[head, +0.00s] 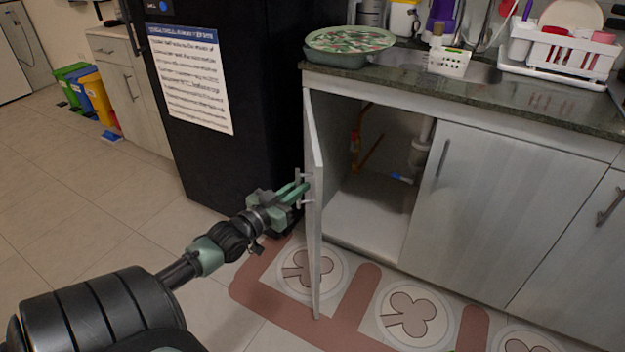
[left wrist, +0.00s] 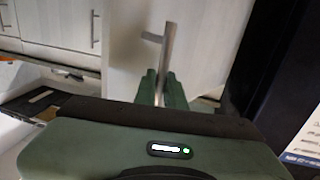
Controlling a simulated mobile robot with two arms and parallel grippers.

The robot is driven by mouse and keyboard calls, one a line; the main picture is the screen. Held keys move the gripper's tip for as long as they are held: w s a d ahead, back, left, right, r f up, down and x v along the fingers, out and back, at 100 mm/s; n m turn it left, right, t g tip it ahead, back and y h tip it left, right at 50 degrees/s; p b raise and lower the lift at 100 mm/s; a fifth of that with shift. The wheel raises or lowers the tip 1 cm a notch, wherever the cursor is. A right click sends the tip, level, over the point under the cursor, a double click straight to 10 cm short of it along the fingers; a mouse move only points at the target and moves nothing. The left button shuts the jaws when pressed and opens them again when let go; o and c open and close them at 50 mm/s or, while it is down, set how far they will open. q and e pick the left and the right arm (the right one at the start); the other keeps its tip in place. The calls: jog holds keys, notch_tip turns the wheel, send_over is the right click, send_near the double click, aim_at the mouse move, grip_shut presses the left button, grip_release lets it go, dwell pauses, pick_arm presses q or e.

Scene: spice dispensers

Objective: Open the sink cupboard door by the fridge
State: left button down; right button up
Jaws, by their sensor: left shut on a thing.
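The sink cupboard door (head: 315,215) by the fridge stands swung wide open, seen nearly edge-on in the head view. Its outer face is on the left, towards the fridge. My left gripper (head: 301,190) is at the door's metal bar handle (head: 299,176) and is shut on it. In the left wrist view the handle (left wrist: 167,55) runs down between the fingers of my left gripper (left wrist: 160,88). The cupboard inside (head: 375,205) shows pipes and a bare floor. My right gripper is in neither view.
The black fridge (head: 235,50) with a paper sheet stands left of the door. A closed cupboard door (head: 470,210) is right of the opening. A patterned mat (head: 345,305) lies on the floor in front. The counter (head: 450,85) holds a covered dish and a rack.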

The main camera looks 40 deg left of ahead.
pick_arm(q)
jog(key=shift+s+a, duration=0.4)
jog(key=shift+a, duration=0.15)
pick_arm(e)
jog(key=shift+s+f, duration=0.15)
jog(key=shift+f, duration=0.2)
pick_arm(q)
jog(key=c, duration=1.5)
grip_release()
